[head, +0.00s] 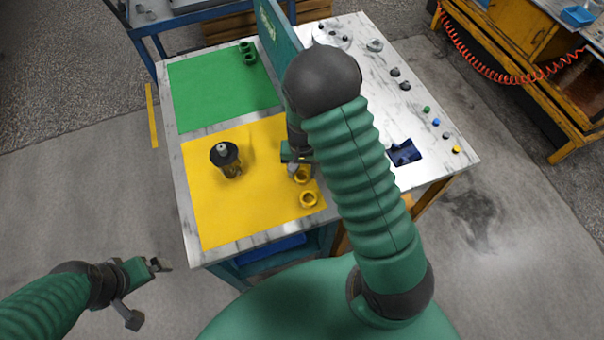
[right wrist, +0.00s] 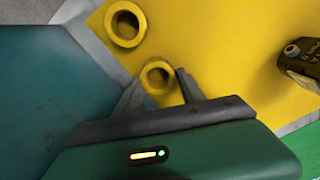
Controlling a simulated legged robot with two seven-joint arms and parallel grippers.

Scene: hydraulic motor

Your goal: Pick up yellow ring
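Two yellow rings lie near the right edge of the yellow mat (head: 245,215). The nearer ring (head: 308,200) is fully visible in the head view; the other ring (head: 303,176) is partly covered by my right gripper (head: 297,170). In the right wrist view, one ring (right wrist: 146,77) lies between and just beyond the fingertips of my open right gripper (right wrist: 160,85). The second ring (right wrist: 112,24) lies beyond it, up and left, clear of the fingers. My left gripper (head: 157,265) hangs off the table at lower left, seemingly empty; its finger gap is unclear.
A dark cylindrical motor part (head: 224,155) stands on the yellow mat. A green mat (head: 215,95) holds green rings (head: 248,54). A teal upright panel (head: 278,35) stands beside it. A dark blue part (head: 404,152) and several small coloured pieces lie on the right.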

